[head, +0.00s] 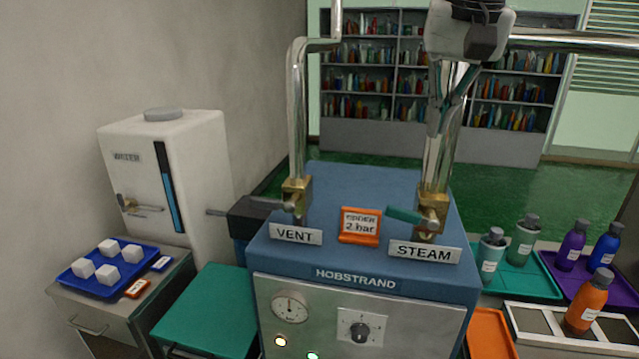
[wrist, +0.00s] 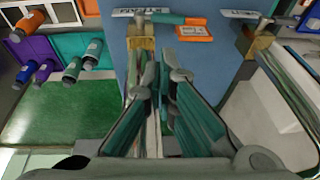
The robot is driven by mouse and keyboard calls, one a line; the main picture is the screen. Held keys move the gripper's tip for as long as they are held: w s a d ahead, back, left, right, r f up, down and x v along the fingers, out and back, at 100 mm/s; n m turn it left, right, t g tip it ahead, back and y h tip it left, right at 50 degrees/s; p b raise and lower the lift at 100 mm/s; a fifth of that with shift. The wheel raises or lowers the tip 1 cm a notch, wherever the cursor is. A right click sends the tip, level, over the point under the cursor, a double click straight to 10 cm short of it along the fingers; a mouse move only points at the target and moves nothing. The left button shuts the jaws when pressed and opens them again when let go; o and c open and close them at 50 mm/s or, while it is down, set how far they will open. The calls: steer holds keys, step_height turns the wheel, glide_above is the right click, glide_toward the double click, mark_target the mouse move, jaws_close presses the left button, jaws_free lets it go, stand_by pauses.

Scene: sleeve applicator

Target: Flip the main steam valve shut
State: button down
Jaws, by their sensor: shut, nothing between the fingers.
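The STEAM valve has a brass body (head: 432,208) at the foot of a vertical steel pipe, at the right of the blue machine top. Its teal lever (head: 404,215) points left, crosswise to the pipe. The white STEAM plate (head: 425,252) is in front of it. My gripper (head: 434,130) hangs above the valve, in front of the pipe, with its fingers shut and empty. In the wrist view my gripper (wrist: 165,76) points at the machine. The brass body (wrist: 140,42) and teal lever (wrist: 168,18) lie beyond the fingertips, apart from them.
The VENT valve (head: 295,192), with a dark lever pointing left, stands on a second pipe (head: 297,110). An orange 2 bar sign (head: 360,225) sits between the valves. Bottles stand on trays at right. A white water tank (head: 170,170) and blue tray (head: 75,273) are at left.

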glide_toward(403, 209)
steer(key=w+f, duration=0.1)
steer(key=d+f, duration=0.1)
steer(key=f, duration=0.1)
steer(key=w+f, duration=0.1)
steer(key=f, duration=0.1)
steer(key=shift+w+d, duration=0.35)
steer(key=shift+w+a+f, duration=0.1)
steer(key=shift+f, duration=0.6)
steer(key=shift+w+a+f, duration=0.1)
steer(key=shift+a+f, duration=0.5)
steer(key=shift+f, duration=0.4)
steer(key=shift+p, duration=0.3)
